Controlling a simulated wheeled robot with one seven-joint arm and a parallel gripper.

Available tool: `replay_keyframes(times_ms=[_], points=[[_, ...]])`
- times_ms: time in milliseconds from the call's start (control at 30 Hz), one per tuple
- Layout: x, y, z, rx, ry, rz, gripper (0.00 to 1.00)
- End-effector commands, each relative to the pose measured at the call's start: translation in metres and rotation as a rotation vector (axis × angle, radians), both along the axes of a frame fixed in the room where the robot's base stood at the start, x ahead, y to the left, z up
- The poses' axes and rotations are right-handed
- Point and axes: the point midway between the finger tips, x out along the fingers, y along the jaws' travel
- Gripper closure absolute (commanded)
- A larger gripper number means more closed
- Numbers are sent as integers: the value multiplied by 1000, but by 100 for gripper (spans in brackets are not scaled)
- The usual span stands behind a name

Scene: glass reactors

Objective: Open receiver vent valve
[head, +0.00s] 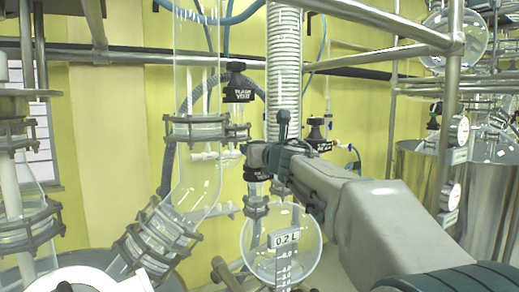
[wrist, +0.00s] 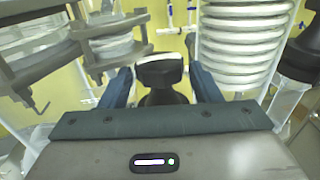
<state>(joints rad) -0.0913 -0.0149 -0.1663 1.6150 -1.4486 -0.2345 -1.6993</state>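My gripper (head: 262,150) is in front of the glassware, above the round glass receiver (head: 308,238) marked 0.2 L. In the wrist view, my gripper (wrist: 162,82) has its two fingers apart, one on each side of a black valve knob (wrist: 160,72) with a pale label edge. Narrow gaps seem to show between the knob and the fingers; contact cannot be made out. In the head view this knob (head: 257,174) is mostly hidden by my gripper and its label is not readable. Another black knob labelled FLASH VENT (head: 238,88) is higher up, to the left.
A further black-capped valve (head: 318,132) is just right of my gripper. A white coiled condenser (head: 284,70) rises behind it. A clamped glass column (head: 197,110) stands close on the left. Metal rails (head: 380,20) cross above my arm, and steel vessels (head: 495,190) stand at the right.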

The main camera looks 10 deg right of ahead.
Motion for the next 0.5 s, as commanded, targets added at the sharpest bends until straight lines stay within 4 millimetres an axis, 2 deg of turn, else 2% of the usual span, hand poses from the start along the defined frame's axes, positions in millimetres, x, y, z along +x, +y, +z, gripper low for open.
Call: replay_keyframes(times_ms=[33, 100, 500], points=[[0, 0, 0, 0, 0, 0, 58], [0, 0, 0, 0, 0, 0, 78], [1, -3, 0, 1, 1, 46, 78]])
